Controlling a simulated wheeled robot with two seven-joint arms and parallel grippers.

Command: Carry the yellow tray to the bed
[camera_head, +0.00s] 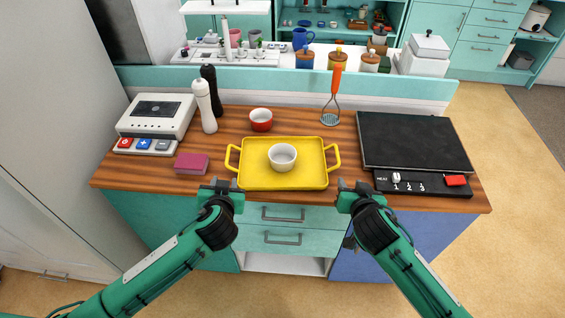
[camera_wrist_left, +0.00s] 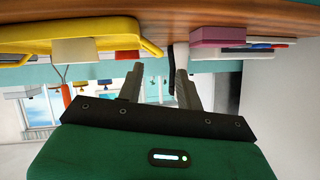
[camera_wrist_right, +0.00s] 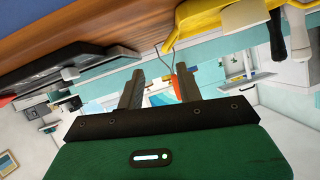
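The yellow tray (camera_head: 308,170) lies flat on the wooden counter and has a handle on its left and right sides. A small white bowl (camera_head: 282,158) stands on it. The tray also shows in the left wrist view (camera_wrist_left: 120,30) and the right wrist view (camera_wrist_right: 200,22). My left gripper (camera_head: 217,186) is open and empty, near the counter's front edge, in front and left of the tray's left handle. My right gripper (camera_head: 355,186) is open and empty, in front and right of the right handle. Neither touches the tray. I see no bed.
Left on the counter (camera_head: 120,180) are a pink sponge (camera_head: 192,164), a white device (camera_head: 157,116) and two mills (camera_head: 205,108). A red bowl (camera_head: 261,120) and orange-handled masher (camera_head: 333,95) stand behind the tray. A black hob (camera_head: 415,140) is right. Open floor (camera_head: 510,200) lies further right.

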